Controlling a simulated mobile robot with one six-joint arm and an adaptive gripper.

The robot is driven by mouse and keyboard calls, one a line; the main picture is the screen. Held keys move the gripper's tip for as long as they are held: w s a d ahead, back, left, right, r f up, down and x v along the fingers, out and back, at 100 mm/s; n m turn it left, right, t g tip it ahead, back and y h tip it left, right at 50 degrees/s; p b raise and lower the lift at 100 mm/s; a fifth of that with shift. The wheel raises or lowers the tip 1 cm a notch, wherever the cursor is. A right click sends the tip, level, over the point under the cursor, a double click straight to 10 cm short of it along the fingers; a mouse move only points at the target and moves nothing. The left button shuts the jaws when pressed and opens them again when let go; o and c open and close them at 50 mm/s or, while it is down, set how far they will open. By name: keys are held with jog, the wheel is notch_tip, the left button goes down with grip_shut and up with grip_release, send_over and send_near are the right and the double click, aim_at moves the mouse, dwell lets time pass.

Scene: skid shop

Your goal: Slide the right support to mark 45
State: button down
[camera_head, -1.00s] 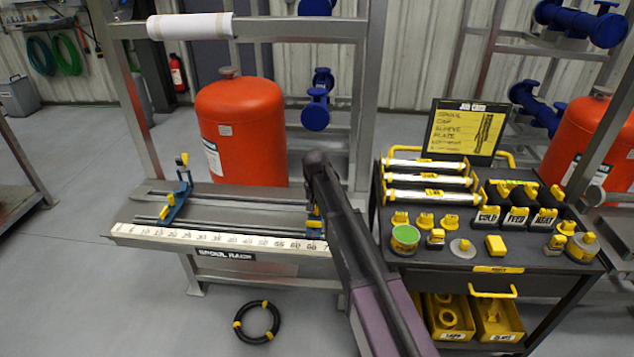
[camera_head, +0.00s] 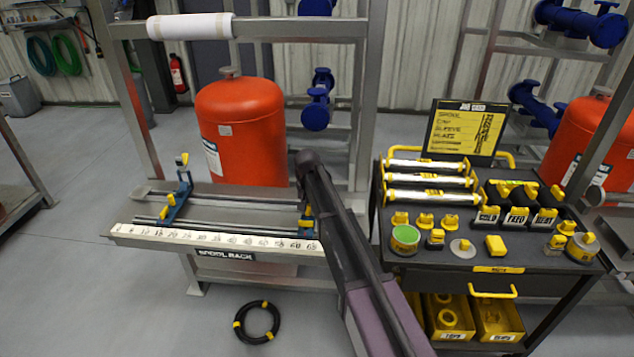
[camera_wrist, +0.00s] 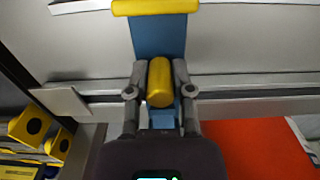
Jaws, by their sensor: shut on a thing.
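The right support (camera_head: 306,222) is a blue piece with yellow parts on the spool rack (camera_head: 150,232). In the head view it is mostly hidden behind my arm and stands near the 60 to 65 end of the white number scale (camera_head: 215,237). In the wrist view, the blue body of the right support (camera_wrist: 158,38) carries a yellow knob (camera_wrist: 160,82). My gripper (camera_wrist: 160,80) is shut on this knob, one finger on each side. In the head view my gripper is hidden. The left support (camera_head: 177,198), blue with a yellow top, stands near the low numbers.
An orange tank (camera_head: 242,130) stands behind the rack. A dark cart (camera_head: 470,262) with rollers and small yellow-marked parts stands close on the right. A black ring with yellow bands (camera_head: 257,321) lies on the floor. The rails between the supports look clear.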

jog(key=shift+a, duration=0.75)
jog(key=shift+a, duration=1.8)
jog(key=shift+w+a, duration=0.1)
jog(key=shift+a, duration=1.6)
jog(key=shift+w+a, duration=0.1)
jog(key=shift+a, duration=1.7)
